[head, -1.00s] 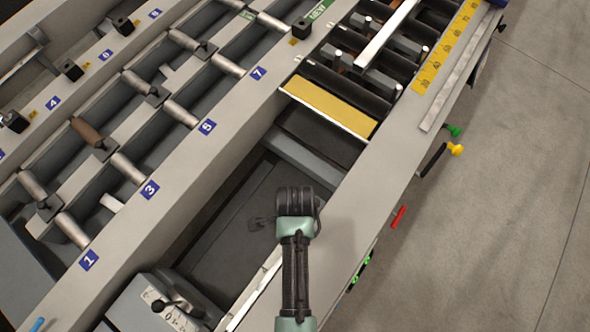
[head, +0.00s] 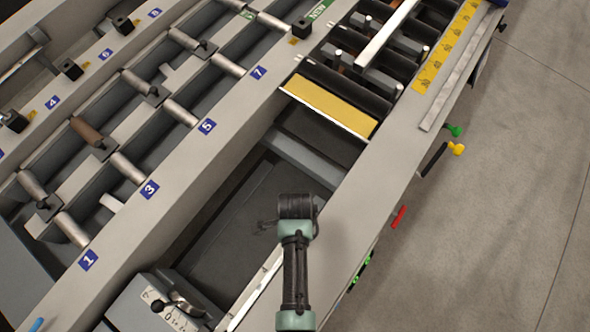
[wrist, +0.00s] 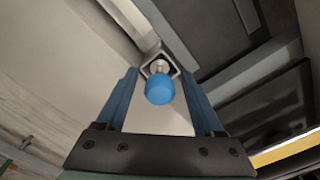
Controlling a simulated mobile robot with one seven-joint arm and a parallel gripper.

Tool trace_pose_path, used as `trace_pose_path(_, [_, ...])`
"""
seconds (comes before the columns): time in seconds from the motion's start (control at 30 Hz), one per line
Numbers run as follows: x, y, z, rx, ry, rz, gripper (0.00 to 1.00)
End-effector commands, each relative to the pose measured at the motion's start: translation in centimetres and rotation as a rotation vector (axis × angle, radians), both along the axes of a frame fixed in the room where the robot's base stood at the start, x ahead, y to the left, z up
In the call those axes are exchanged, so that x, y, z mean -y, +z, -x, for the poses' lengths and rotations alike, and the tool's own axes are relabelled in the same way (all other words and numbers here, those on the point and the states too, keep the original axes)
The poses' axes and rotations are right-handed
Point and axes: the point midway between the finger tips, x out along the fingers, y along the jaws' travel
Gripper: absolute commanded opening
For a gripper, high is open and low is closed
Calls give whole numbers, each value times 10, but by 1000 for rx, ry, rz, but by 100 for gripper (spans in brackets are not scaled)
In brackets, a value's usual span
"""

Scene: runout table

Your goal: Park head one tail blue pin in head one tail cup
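In the wrist view a pin with a round blue head (wrist: 160,90) stands between my two gripper fingers (wrist: 161,73). The fingers are apart, with a gap on each side of the blue head. A short metal shank behind the head runs to a square metal cup (wrist: 146,70); how deep it sits is hidden.
Roller beds with numbered blue labels (head: 149,189) fill the left. A lever plate (head: 150,295) is at the bottom. A yellow-topped plate (head: 330,104) crosses the table. Yellow (head: 456,149), green and red (head: 399,217) handles stick out on the right, beside open floor.

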Motion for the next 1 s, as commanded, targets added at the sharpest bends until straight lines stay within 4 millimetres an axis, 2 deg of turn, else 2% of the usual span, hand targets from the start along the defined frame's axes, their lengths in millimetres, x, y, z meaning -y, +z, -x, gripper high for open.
trace_pose_path(0.2, [0, 1, 0, 0, 0, 0, 69])
trace_pose_path(0.37, [0, 10, 0, 1, 0, 0, 69])
trace_pose_path(0.47, [0, 24, -1, 4, 0, 0, 69])
trace_pose_path(0.8, [0, 90, -1, 4, -1, 0, 69])
trace_pose_path(1.0, [0, 116, -1, 2, -1, 0, 69])
